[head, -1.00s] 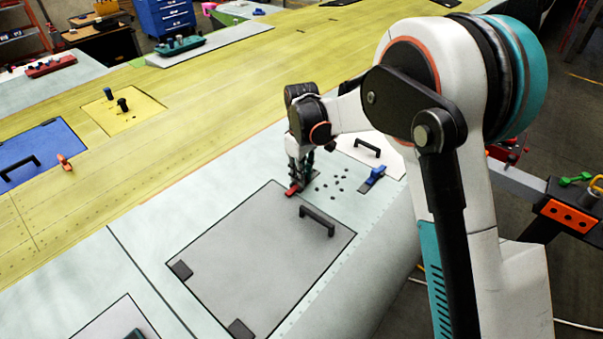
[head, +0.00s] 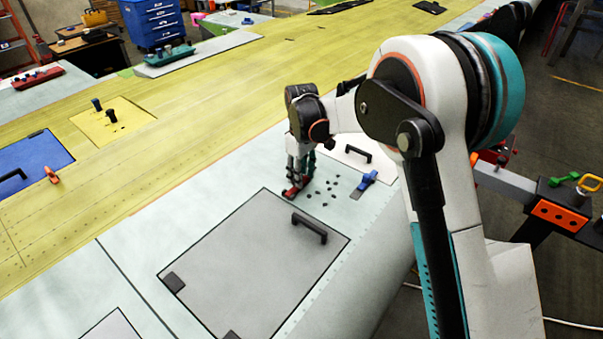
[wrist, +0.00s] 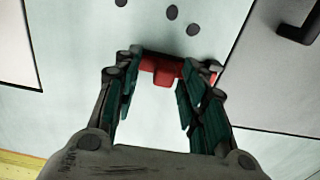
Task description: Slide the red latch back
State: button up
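The red latch (head: 291,193) sits on the pale wing skin near the top corner of the grey panel (head: 240,260). My gripper (head: 298,184) points down onto it. In the wrist view, the red latch (wrist: 160,66) fills the gap between the two fingertips of my gripper (wrist: 163,72). The fingers look closed against its sides, and a bit of red shows beyond the right finger. The fingers hide part of the latch and its base.
A blue latch (head: 366,180) and several dark loose bits (head: 332,188) lie right of my gripper. The grey panel's black handle (head: 309,229) stands up nearby. A white panel with a handle (head: 356,153) is behind. The pale skin to the left is clear.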

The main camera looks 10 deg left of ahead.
notch_tip(320, 180, up, 12)
dwell(0.5)
jog(key=shift+f, duration=0.1)
